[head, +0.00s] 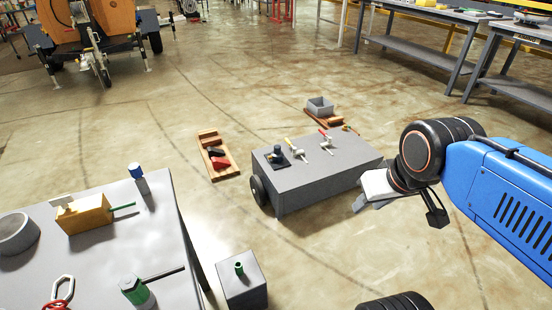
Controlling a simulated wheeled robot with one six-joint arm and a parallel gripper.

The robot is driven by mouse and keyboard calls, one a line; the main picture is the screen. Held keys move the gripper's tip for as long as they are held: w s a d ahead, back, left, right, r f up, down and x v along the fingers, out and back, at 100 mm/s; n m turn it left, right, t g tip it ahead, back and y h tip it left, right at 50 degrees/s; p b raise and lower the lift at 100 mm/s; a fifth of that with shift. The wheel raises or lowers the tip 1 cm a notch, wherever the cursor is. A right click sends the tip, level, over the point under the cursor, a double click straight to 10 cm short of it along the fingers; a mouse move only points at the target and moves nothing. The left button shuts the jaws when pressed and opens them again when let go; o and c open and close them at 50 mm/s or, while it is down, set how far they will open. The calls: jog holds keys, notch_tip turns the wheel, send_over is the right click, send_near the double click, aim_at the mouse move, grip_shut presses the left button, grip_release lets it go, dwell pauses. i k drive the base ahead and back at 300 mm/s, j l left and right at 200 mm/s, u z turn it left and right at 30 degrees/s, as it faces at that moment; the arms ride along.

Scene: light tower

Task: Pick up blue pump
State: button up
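On the grey table (100,255) at the left stands a small upright piece with a blue top (136,170) and a grey lower body (143,187). It is near the table's far right corner and is the only blue-topped thing I see there; I cannot tell for sure that it is the pump. My gripper (403,207) is on the right side of the view, in front of the grey cart's right end and far from the blue-topped piece. Its two fingers are spread apart, with nothing seen between them.
The table also holds a yellow block with a green rod (88,213), a green-topped cylinder (137,291), a grey round part (17,232) and a red-and-white hook (62,291). A grey cart (325,180) with small tools and a grey box (243,284) stand on the floor.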

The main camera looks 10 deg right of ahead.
aim_at(277, 160)
jog(key=i+l+z, duration=0.3)
jog(key=i+l, duration=0.3)
jog(key=i+l+u, duration=0.55)
jog(key=i, duration=0.15)
jog(key=i+u, duration=0.25)
jog(key=i, duration=0.15)
